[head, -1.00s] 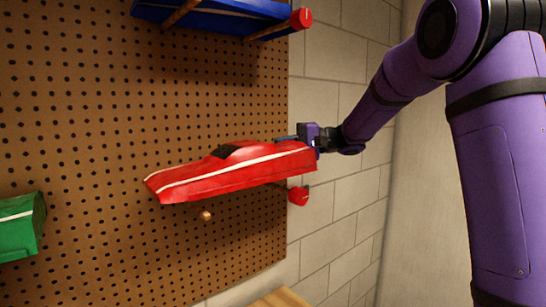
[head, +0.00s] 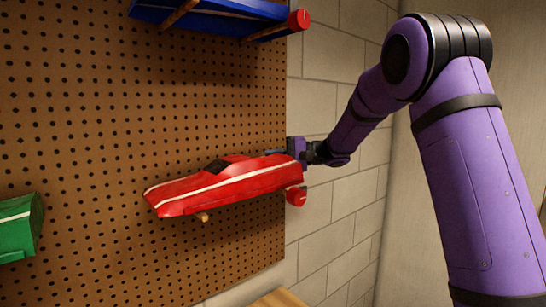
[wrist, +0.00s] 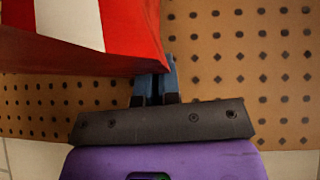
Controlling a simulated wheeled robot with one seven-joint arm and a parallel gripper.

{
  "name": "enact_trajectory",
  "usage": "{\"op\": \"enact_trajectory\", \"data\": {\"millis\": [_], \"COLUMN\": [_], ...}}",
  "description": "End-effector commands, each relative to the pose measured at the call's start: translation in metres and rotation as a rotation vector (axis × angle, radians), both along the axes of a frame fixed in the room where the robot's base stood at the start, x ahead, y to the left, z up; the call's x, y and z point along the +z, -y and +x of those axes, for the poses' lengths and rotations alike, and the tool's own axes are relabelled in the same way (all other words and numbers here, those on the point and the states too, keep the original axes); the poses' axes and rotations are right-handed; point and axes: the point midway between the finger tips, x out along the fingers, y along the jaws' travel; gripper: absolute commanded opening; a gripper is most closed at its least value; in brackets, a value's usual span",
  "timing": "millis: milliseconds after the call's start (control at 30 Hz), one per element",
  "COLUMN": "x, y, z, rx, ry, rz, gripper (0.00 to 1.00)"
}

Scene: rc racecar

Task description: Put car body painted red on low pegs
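The red car body (head: 222,189) with a white stripe hangs along the pegboard in the head view, nearly level, its left end a little lower. My gripper (head: 297,157) is at its right end, with the fingers close together and shut on that end. In the wrist view the blue fingers (wrist: 156,84) meet the edge of the red body (wrist: 115,45), which partly hides them. The low pegs are the wooden peg tip (head: 203,217), just under the body, and the red-capped peg (head: 296,196), below its right end. I cannot tell whether the body touches them.
A blue car body (head: 215,16) sits on pegs above, one red-capped (head: 299,20). A green body (head: 18,228) is at the left edge. The pegboard (head: 120,120) between them is bare. A block wall (head: 335,220) lies to the right, a wooden surface (head: 278,299) below.

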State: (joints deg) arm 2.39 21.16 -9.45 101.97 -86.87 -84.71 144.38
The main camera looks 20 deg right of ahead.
Motion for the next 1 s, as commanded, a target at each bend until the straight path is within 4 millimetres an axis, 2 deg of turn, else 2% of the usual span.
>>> {"op": "enact_trajectory", "data": {"millis": [67,200,567,767,1000], "x": [-0.002,-0.002,0.001,0.003,0.006], "y": [0.000,0.000,0.002,0.030,0.077], "z": [0.000,0.000,0.000,-0.009,-0.023], "rx": [0.000,0.000,-0.001,-0.004,-0.005], "ry": [-0.001,0.000,0.000,0.000,0.000], "rz": [0.000,0.000,0.000,-0.001,-0.001], "gripper": [0.00,0.29,0.29,0.29,0.29]}}
